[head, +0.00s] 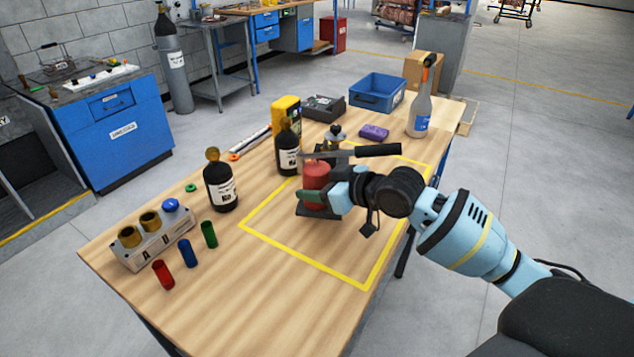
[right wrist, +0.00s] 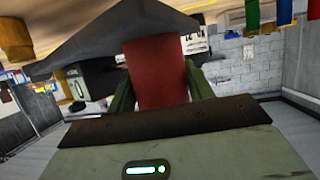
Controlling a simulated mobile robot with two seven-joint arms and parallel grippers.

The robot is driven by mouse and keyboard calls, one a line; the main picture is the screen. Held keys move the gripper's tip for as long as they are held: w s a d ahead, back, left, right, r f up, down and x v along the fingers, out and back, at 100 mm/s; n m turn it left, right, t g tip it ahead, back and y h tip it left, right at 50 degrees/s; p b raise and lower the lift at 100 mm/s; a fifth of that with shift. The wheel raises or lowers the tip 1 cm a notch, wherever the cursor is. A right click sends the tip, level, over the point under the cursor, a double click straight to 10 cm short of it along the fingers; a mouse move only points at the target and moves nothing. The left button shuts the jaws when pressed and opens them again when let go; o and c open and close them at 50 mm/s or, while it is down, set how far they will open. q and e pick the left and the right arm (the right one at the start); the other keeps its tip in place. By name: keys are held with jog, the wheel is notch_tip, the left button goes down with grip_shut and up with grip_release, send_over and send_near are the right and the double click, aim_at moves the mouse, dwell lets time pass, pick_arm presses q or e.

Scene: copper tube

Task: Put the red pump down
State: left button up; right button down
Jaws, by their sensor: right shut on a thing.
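The red pump (head: 315,172) has a red body, a dark flat base and a long black handle pointing right. It is upright over the yellow taped rectangle (head: 303,258) on the wooden table. My right gripper (head: 318,197) is shut around its red body from the right. In the right wrist view the red body (right wrist: 156,72) sits between the two green fingers, with the dark base above it in the picture. I cannot tell whether the base touches the table. My left gripper is not in view.
Two dark bottles (head: 221,187) (head: 288,152) stand left of and behind the pump. A yellow case (head: 285,112), a blue bin (head: 377,96), a purple sponge (head: 373,132) and a spray bottle (head: 419,108) are at the back. The front of the taped rectangle is clear.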

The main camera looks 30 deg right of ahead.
aim_at(317, 205)
jog(key=f, duration=0.3)
jog(key=shift+s+a+f, duration=0.15)
jog(key=shift+s+f, duration=0.05)
jog(key=shift+f, duration=0.45)
jog(key=shift+w+f, duration=0.15)
jog(key=shift+f, duration=0.05)
jog(key=shift+d+r, duration=0.1)
jog(key=shift+d, duration=0.1)
jog(key=c, duration=0.9)
grip_release()
jog(key=shift+f, duration=0.35)
jog(key=shift+c, duration=0.2)
jog(key=o, duration=0.4)
jog(key=shift+a+r, duration=0.1)
jog(key=shift+r, duration=0.05)
jog(key=shift+c, duration=0.2)
